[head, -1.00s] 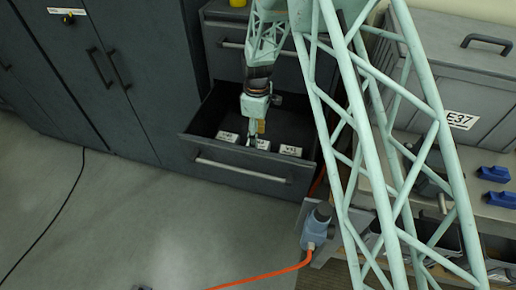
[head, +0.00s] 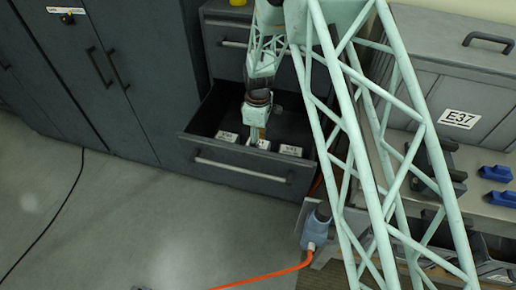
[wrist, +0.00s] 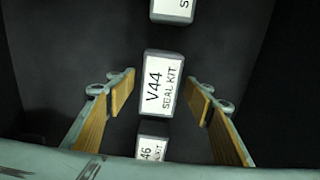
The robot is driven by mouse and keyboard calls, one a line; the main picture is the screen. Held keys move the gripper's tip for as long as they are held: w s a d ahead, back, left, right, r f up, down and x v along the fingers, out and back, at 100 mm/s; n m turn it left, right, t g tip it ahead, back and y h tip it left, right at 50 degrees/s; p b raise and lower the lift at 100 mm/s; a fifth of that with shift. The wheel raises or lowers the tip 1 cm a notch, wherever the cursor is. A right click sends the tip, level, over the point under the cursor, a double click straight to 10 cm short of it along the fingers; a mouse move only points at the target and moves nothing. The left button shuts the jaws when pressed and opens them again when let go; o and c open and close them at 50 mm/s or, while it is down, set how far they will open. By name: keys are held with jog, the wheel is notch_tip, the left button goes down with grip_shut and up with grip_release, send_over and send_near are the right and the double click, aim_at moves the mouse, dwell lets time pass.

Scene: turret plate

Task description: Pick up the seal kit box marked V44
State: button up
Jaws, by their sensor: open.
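The seal kit box marked V44 (wrist: 159,84) lies in the open drawer, its white label facing up in the middle of the wrist view. My gripper (wrist: 160,95) is open, with one wooden-faced finger on each side of the box and a gap on both sides. The fingers do not appear to touch it. In the head view my gripper (head: 254,138) reaches down into the drawer (head: 243,169), over the middle box (head: 263,144), which it partly hides.
Another seal kit box (wrist: 172,9) shows at the top of the wrist view, and a box with a label ending in 46 (wrist: 151,149) at the bottom. In the head view boxes sit left (head: 227,136) and right (head: 290,150). Drawer walls surround them.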

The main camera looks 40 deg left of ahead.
jog(key=shift+f, duration=0.65)
jog(key=c, duration=1)
